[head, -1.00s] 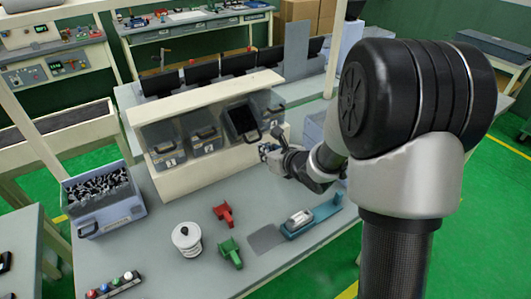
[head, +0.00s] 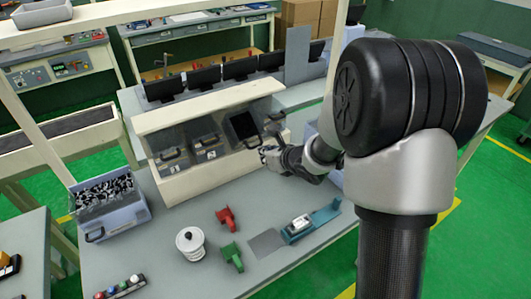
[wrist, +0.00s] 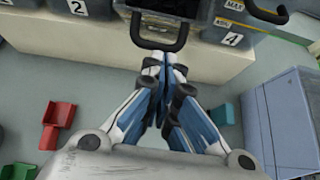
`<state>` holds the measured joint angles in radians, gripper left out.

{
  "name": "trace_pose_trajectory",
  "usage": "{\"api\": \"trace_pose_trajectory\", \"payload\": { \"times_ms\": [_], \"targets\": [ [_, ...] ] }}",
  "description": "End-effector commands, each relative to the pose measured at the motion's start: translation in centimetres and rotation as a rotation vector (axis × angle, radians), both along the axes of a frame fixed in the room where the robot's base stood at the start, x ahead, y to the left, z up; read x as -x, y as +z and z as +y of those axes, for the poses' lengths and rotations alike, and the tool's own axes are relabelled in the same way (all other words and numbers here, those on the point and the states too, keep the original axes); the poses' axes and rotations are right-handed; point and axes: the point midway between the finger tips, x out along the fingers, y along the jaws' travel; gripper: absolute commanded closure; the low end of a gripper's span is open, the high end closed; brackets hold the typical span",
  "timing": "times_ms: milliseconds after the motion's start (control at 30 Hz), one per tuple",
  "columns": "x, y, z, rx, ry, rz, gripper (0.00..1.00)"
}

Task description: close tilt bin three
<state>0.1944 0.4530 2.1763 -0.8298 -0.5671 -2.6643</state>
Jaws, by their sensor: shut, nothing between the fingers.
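Tilt bin three (head: 243,127) is the third bin from the left in the cream rack. It is tipped forward, with its dark inside showing in the head view. In the wrist view its front (wrist: 170,9) is at the top edge, with a black loop handle (wrist: 160,46) hanging towards me. My gripper (head: 266,154) is in front of the rack, just to the right of that handle in the head view. In the wrist view my gripper (wrist: 165,62) is shut and empty, its tips close to the handle's lower bar. I cannot tell whether they touch.
Bin two (head: 207,147) and bin one (head: 171,160) stand to the left in the rack (head: 190,182); bin four (wrist: 232,25) is to the right. A grey-blue box (wrist: 276,115) stands right of my gripper. Red (head: 226,217) and green (head: 231,254) parts lie on the bench.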

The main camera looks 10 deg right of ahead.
Motion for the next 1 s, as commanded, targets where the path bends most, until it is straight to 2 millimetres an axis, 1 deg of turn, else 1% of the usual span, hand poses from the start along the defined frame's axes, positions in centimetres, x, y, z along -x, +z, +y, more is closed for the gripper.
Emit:
{"api": "trace_pose_trajectory", "payload": {
  "times_ms": [33,267,500,700,1000],
  "targets": [
    [-0.1,0.5,0.0,0.003,0.001,0.008,1.0],
    [-0.5,1.7,0.3,0.027,0.003,0.082,1.0],
    [-1.2,3.2,0.5,0.062,0.003,0.19,1.0],
    [-1.8,3.9,0.6,0.089,0.002,0.27,1.0],
    [-2.5,4.3,0.8,0.112,0.001,0.348,1.0]
  ]
}}
